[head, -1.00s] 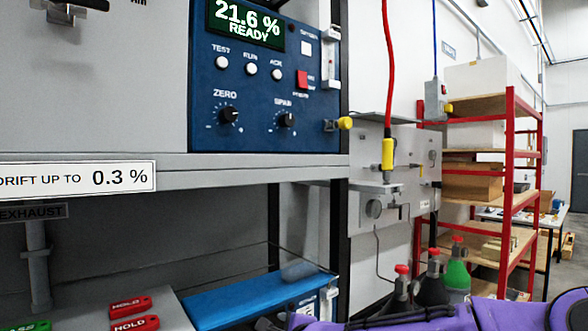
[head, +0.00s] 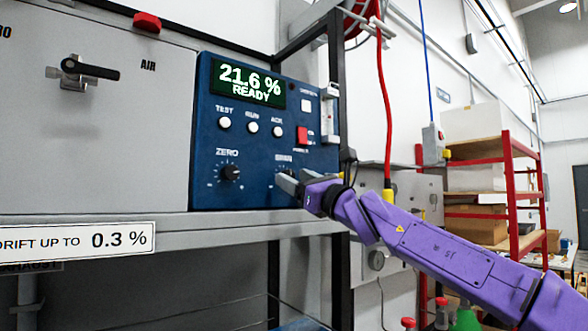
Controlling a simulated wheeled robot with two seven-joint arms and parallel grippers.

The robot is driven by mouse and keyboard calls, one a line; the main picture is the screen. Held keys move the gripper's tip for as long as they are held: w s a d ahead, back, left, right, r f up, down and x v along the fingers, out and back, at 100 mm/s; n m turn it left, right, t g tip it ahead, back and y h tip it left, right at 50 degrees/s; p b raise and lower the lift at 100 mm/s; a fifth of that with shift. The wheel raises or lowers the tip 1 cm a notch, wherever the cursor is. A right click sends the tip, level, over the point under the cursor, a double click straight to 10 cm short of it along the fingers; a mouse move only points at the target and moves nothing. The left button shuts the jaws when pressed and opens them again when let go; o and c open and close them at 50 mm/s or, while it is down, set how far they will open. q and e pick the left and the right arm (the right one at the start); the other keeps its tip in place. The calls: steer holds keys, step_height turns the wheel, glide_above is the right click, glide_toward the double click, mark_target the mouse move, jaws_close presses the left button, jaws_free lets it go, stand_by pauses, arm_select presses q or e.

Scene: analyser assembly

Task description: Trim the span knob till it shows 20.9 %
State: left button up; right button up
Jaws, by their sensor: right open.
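The blue analyser panel (head: 208,140) has a green display (head: 247,82) that reads 21.6 % and READY. The black zero knob (head: 230,173) shows in full at the panel's lower left. The span knob is at the lower right, mostly hidden behind my right gripper (head: 284,182). My purple right arm reaches in from the right, and its grey fingers are at the span knob. The gripper is open; I cannot tell whether the fingers touch the knob. My left gripper is not in view.
Three white buttons (head: 251,128) and a red switch (head: 302,135) sit above the knobs. A shelf edge (head: 180,228) runs below the panel. A red hose (head: 381,110) hangs to the right, before a red rack (head: 510,180).

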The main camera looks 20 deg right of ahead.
steer(key=shift+w+a+r, duration=0.15)
steer(key=shift+w, duration=0.35)
steer(key=c, duration=1)
steer(key=shift+r+n+p, duration=0.15)
steer(key=shift+n+p, duration=0.25)
steer(key=shift+p, duration=0.25)
steer(key=shift+c, duration=0.2)
steer(key=n+g+y+p, duration=0.1)
steer(key=n+p, duration=0.3)
steer(key=n+g+y+p, duration=0.1)
steer(key=n+g+p, duration=0.1)
steer(key=n+p, duration=0.2)
steer(key=n+g+y+p, duration=0.1)
steer(key=n+g+p, duration=0.1)
steer(key=n+p, duration=0.2)
steer(key=shift+d+r+y, duration=0.2)
steer(key=shift+r+y, duration=0.1)
steer(key=n+g+p, duration=0.1)
steer(key=n+p, duration=0.1)
steer(key=n, duration=0.1)
steer(key=shift+f+n+g+p, duration=0.15)
steer(key=shift+n+g+p, duration=0.15)
steer(key=shift+n+p, duration=0.5)
